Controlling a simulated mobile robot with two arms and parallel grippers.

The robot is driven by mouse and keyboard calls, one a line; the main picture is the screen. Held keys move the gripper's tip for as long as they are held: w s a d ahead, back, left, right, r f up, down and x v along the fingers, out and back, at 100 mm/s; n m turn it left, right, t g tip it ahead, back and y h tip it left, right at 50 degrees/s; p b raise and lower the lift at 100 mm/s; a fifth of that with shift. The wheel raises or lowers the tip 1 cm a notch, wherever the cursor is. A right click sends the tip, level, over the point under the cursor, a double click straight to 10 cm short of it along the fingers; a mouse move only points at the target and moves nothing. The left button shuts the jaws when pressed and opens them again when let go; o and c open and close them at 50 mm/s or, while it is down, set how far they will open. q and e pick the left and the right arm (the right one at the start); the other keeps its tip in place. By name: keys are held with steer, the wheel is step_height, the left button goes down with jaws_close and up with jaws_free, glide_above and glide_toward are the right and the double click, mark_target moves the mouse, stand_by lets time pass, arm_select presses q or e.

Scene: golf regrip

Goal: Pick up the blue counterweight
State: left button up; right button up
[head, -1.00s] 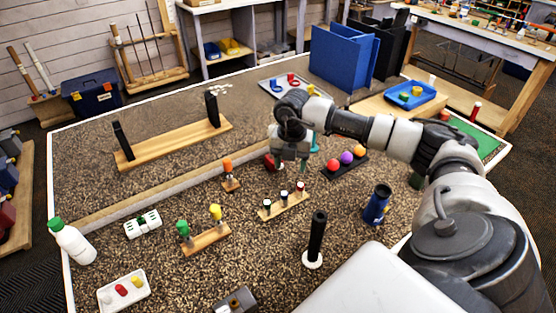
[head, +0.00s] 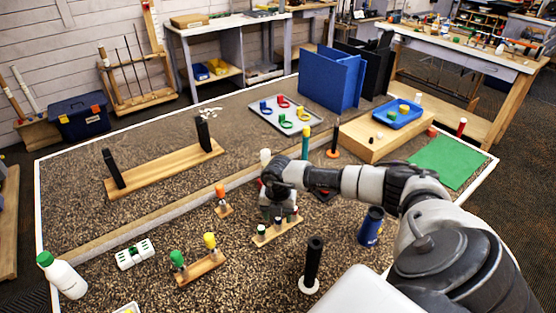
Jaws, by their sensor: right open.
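A small wooden block (head: 270,237) holds three short upright pieces with pale bodies and dark or coloured tops. The left piece (head: 262,230) has a greenish top. None of the three reads clearly as blue at this size, and my gripper partly covers them. My right gripper (head: 277,214) is open and points down over the block, close to the middle and right pieces. I cannot tell whether it touches any piece. A larger blue cylinder (head: 371,226) stands apart to the right. My left gripper is out of view.
A black upright grip on a white base (head: 312,265) stands in front. A stand with green and yellow pieces (head: 203,268) is to the left, and an orange-topped piece (head: 220,193) behind it. My arm partly hides the ball rack. A blue divider (head: 333,80) stands at the back.

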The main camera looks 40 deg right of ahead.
steer(key=shift+f, duration=0.5)
steer(key=shift+c, duration=0.2)
steer(key=c, duration=1)
steer(key=shift+r, duration=0.2)
